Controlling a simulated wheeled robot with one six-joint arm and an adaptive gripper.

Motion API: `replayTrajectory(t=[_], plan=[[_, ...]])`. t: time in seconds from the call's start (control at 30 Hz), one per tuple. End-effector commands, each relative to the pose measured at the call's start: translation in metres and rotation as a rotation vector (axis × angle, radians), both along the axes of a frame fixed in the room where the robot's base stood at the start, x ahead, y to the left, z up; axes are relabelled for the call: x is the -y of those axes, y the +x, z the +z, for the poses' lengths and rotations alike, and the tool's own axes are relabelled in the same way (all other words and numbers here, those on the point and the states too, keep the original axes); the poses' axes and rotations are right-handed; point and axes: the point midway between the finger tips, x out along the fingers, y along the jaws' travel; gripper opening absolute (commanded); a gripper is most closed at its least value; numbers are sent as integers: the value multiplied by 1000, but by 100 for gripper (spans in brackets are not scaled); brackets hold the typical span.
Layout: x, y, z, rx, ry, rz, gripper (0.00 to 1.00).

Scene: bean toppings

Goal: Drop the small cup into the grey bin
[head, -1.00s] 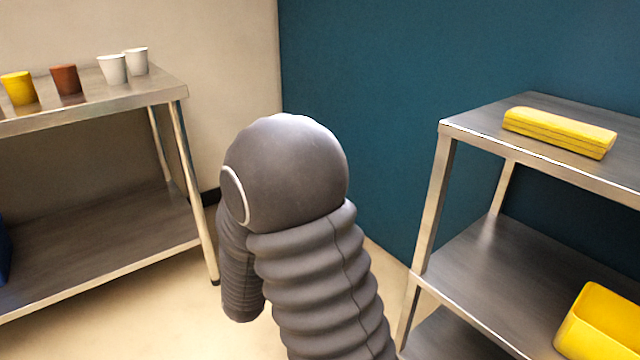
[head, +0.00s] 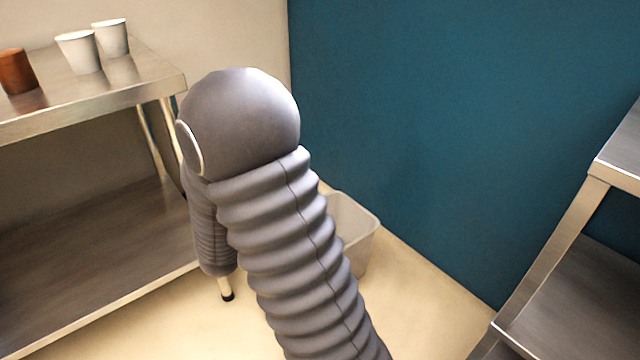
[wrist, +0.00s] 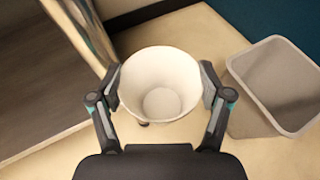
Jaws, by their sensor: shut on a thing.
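In the wrist view my gripper (wrist: 160,92) is shut on a small white cup (wrist: 160,75), one finger on each side of it. I look into the cup's open mouth. The grey bin (wrist: 270,87) stands on the floor to the right of the cup, and the cup is not over it. In the head view the grey bin (head: 358,235) shows partly behind my arm, in the corner between the two shelf units. My gripper and the held cup are hidden behind my arm in the head view.
A metal shelf (head: 110,105) on the left bears two white cups (head: 80,52) and a brown cup (head: 18,72). Another metal shelf (head: 570,250) stands at the right. A blue wall (head: 440,110) rises behind the bin. Open floor (head: 430,300) lies in front of the bin.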

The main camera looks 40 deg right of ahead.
Motion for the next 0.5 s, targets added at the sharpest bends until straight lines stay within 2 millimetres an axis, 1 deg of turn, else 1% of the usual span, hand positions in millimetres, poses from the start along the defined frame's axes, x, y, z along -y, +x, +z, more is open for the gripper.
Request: replayTrajectory(t=[0.03,0.07,0.1,0.17,0.2,0.27,0.3,0.37,0.4,0.47,0.5], plan=[[17,8,5,2,2,-53,64],[28,13,6,6,2,-88,64],[45,19,7,10,2,-143,64],[72,27,6,15,3,-232,64],[91,32,5,19,3,-295,64],[119,37,3,23,3,-389,64],[139,38,0,26,3,-454,64],[169,38,-5,25,2,-552,64],[189,36,-8,26,1,-619,64],[218,30,-15,22,0,-717,64],[237,25,-20,21,-1,-782,64]])
